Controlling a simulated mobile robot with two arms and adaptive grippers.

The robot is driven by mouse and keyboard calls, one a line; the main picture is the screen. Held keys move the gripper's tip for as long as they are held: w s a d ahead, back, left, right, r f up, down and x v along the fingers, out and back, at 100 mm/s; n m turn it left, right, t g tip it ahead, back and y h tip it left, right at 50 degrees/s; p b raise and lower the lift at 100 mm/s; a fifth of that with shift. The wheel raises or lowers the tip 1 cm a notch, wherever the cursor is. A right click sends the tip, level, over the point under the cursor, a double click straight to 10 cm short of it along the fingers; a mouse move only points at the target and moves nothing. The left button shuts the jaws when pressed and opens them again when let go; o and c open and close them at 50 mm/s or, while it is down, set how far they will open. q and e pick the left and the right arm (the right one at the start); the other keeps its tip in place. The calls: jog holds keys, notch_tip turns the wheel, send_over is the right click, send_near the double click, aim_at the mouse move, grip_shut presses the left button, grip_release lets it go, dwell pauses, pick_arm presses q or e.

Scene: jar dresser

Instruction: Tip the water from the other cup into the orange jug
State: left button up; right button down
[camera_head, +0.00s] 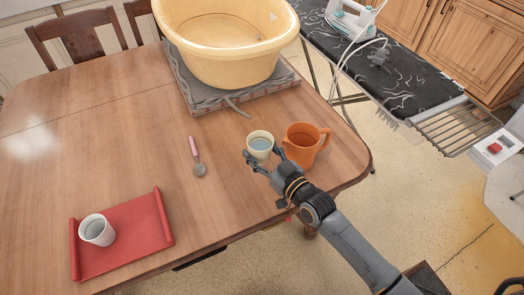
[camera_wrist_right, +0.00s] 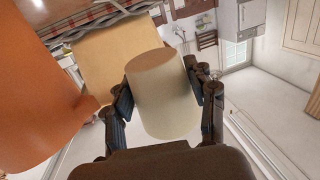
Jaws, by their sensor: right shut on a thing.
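A small cream cup (camera_head: 260,141) with bluish water in it is held by my right gripper (camera_head: 263,155) near the table's right end. In the right wrist view the cup (camera_wrist_right: 165,95) sits between the two black fingers. The cup looks close to upright; I cannot tell whether it touches the table. The orange jug (camera_head: 302,147) stands just right of the cup in the head view, its handle to the right. It also fills the left side of the right wrist view (camera_wrist_right: 38,90). A white cup (camera_head: 97,232) stands on a red tray (camera_head: 140,235) at the lower left. My left gripper is not seen.
A large yellow basin (camera_head: 225,45) rests on a grey striped mat (camera_head: 205,100) at the back. A spoon with a pink handle (camera_head: 195,150) lies mid-table. An ironing board (camera_head: 385,60) with an iron (camera_head: 350,18) stands right, beyond the table edge.

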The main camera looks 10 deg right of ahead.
aim_at(272, 136)
jog(key=shift+w+d, duration=0.1)
jog(key=shift+d, duration=0.1)
jog(key=shift+w+d+r+m+b, duration=0.1)
jog(key=shift+d+r+m+b, duration=0.15)
jog(key=shift+m, duration=0.3)
jog(key=shift+w+d+r+m+b, duration=0.1)
jog(key=shift+d+m+b, duration=0.1)
jog(key=shift+m, duration=0.35)
jog(key=shift+w+d+r+m+y+b, duration=0.15)
jog(key=shift+d+r+m+y+b, duration=0.25)
jog(key=shift+m, duration=0.4)
jog(key=shift+d+r+t+p, duration=0.15)
jog(key=shift+r+t+p, duration=0.2)
jog(key=shift+p, duration=0.1)
jog(key=shift+w+d+r+m+p, duration=0.1)
jog(key=shift+d+r+m+p, duration=0.1)
jog(key=shift+r+m+p, duration=0.45)
jog(key=shift+w+d+r+m+p, duration=0.1)
jog(key=shift+d+r+m+p, duration=0.1)
jog(key=shift+r, duration=0.75)
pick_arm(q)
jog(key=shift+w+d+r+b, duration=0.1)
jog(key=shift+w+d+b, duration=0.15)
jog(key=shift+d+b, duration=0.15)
pick_arm(e)
jog(key=m, duration=0.1)
jog(key=d+r+m, duration=0.1)
jog(key=m+t, duration=0.1)
jog(key=shift+w+d+r+m, duration=0.2)
jog(key=shift+d+r+m, duration=0.05)
